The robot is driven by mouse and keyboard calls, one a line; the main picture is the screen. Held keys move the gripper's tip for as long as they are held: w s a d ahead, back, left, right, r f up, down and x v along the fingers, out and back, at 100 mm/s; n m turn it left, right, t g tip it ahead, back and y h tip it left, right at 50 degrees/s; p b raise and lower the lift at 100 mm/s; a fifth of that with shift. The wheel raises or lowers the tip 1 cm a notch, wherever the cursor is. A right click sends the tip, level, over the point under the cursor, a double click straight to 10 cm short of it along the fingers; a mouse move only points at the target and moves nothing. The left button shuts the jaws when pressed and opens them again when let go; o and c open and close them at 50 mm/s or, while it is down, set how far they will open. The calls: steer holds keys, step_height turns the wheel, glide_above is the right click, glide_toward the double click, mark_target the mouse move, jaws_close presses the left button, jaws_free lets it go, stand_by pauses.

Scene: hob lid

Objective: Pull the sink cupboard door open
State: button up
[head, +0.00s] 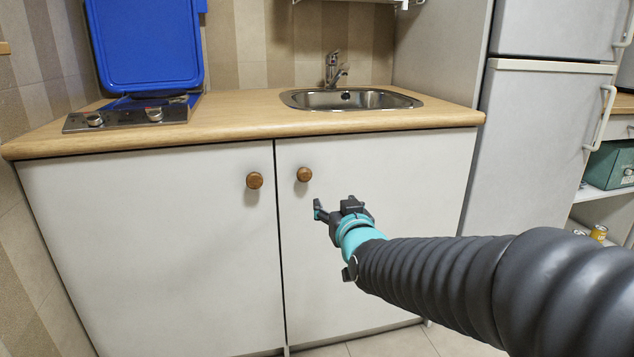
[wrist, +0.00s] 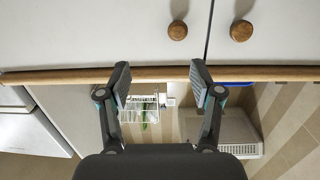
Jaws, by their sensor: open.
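The sink cupboard door (head: 400,180) is the white right-hand door under the sink (head: 350,99); it is shut. Its round brown wooden knob (head: 304,174) sits near its upper left corner. My gripper (head: 333,205) is open and empty in front of this door, right of and a little below the knob in the head view. The wrist view is upside down; there the sink door's knob (wrist: 178,30) is the left one, beyond my open fingers (wrist: 160,72) and not between them. The gap between fingers and door is hard to judge.
The left cupboard door (head: 150,240) is also shut, with a similar knob (head: 254,180) close by. The wooden worktop (head: 240,122) overhangs both doors. A hob with a raised blue lid (head: 150,45) stands at the left; a fridge (head: 530,150) stands at the right.

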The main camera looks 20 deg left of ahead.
mark_target(305, 175)
steer(key=shift+n+t+y, duration=0.3)
steer(key=shift+y, duration=0.3)
steer(key=x, duration=0.5)
steer(key=s+a+p+x, duration=0.1)
steer(key=x, duration=0.4)
steer(key=a+x, duration=0.1)
steer(key=x, duration=0.5)
steer(key=shift+s+a+r+p, duration=0.1)
steer(key=shift+s+a+p, duration=0.1)
steer(key=shift+p, duration=0.1)
jaws_close()
